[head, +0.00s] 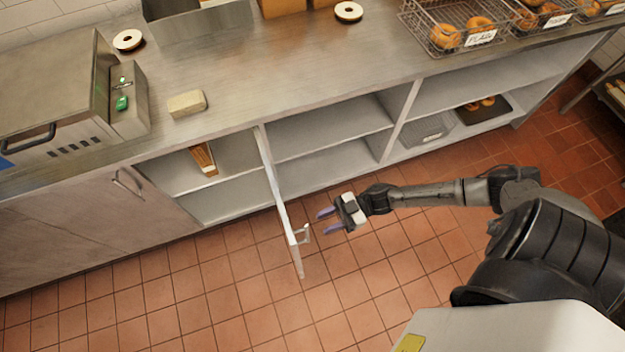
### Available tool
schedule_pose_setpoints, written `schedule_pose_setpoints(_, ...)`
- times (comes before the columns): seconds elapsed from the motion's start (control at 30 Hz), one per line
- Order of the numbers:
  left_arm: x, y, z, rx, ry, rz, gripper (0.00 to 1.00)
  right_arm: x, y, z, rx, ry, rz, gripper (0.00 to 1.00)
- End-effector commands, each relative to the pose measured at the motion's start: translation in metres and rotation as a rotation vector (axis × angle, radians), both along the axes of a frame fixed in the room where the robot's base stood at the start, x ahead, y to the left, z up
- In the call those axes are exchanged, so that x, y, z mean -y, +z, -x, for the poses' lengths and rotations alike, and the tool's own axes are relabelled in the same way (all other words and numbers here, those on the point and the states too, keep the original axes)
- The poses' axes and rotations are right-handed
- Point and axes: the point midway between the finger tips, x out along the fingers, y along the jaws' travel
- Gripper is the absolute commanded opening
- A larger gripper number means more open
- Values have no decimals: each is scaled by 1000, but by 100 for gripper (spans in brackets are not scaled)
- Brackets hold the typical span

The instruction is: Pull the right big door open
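The right big door (283,208) of the counter cabinet stands swung out into the room, seen nearly edge-on. Its bar handle (304,234) is near its free end, on the side facing my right gripper. My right gripper (324,221) is just right of the handle, with its two purple fingers apart and nothing between them. It appears clear of the handle. The left big door (85,220) is shut, with its own handle (128,184). My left gripper is out of the picture.
The opened cabinet shows shelves with a small brown and white item (203,160). Open shelves to the right hold a dark tray (482,110). A metal-topped counter (290,65) carries a machine (55,85), a beige block (187,104) and bagel baskets (447,30). The tiled floor (230,290) is clear.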

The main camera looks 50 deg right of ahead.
Motion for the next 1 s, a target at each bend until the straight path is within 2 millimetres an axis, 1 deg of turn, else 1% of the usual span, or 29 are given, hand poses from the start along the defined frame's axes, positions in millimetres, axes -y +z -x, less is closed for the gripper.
schedule_pose_setpoints(0.03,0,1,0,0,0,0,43,10,-1,6,-4,1,4,37)
schedule_pose_setpoints(0.2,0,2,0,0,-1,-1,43,37,-1,19,-4,0,3,37)
schedule_pose_setpoints(0.4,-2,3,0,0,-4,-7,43,60,-1,29,-1,0,3,37)
schedule_pose_setpoints(0.63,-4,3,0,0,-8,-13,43,69,0,34,-1,0,0,37)
schedule_pose_setpoints(1.0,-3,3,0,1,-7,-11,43,70,0,34,0,0,0,37)
